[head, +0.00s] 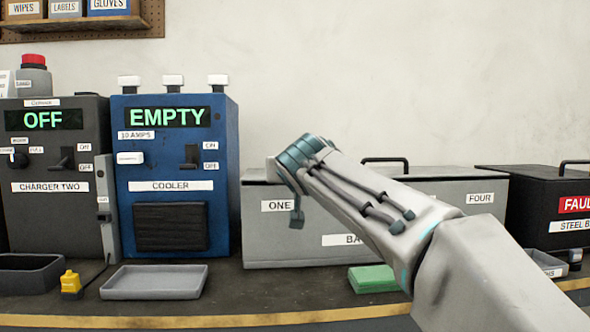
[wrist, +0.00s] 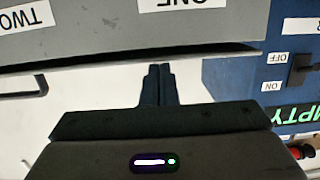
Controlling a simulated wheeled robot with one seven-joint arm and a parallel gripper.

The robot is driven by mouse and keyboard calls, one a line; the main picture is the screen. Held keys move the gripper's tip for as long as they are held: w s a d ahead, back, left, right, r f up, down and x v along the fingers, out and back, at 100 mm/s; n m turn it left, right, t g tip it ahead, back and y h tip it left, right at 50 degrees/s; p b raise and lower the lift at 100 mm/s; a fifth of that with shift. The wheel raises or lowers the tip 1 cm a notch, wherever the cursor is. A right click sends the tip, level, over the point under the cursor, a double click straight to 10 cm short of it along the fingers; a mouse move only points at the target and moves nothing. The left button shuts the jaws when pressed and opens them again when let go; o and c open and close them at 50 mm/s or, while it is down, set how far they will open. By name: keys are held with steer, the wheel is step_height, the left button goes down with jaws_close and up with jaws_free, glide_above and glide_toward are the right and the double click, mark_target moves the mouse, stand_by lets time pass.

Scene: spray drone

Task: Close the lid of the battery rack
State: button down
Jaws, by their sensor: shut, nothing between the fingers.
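The battery rack (head: 290,245) is a long grey box on the bench, with labels ONE and FOUR on its front. My arm hides the middle of it. Its lid handle (head: 385,160) is a black bar standing above the top. The lid looks low and nearly flat; I cannot tell whether it is fully seated. In the wrist view, which looks upside down, the rack front (wrist: 110,30) shows labels TWO and ONE, with a dark line along its edge. My gripper (wrist: 158,70) is shut and empty, its fingertips close to that edge; contact is unclear. My arm hides the fingers in the head view.
A blue cooler (head: 223,180) stands close to the rack's left end, and charger two (head: 60,215) beyond it. A black box (head: 540,190) stands at right. A grey tray (head: 153,283), a yellow item (head: 70,282) and a green block (head: 373,278) lie in front.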

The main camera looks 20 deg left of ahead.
steer(key=shift+w+d, duration=0.2)
step_height(320, 180, up, 4)
steer(key=p, duration=0.4)
steer(key=s+d+f+b, duration=0.3)
steer(key=s+f, duration=0.3)
steer(key=s, duration=0.1)
steer(key=s+d+r+m+g+h+p, duration=0.1)
steer(key=s+d+g+h+p, duration=0.2)
steer(key=d+p, duration=0.7)
steer(key=s+d+m+g+h+p, duration=0.2)
steer(key=s+d+h+p, duration=0.1)
steer(key=d+p, duration=0.7)
steer(key=s+d+g+p, duration=0.3)
steer(key=s+d+p, duration=0.2)
steer(key=s+p, duration=0.3)
steer(key=s+d+m+g+p, duration=0.1)
steer(key=s+d+g+p, duration=0.2)
steer(key=s+p, duration=0.6)
steer(key=shift+s+d+r+g+p, duration=0.15)
steer(key=shift+d+r+g+p, duration=0.2)
steer(key=shift+d, duration=0.5)
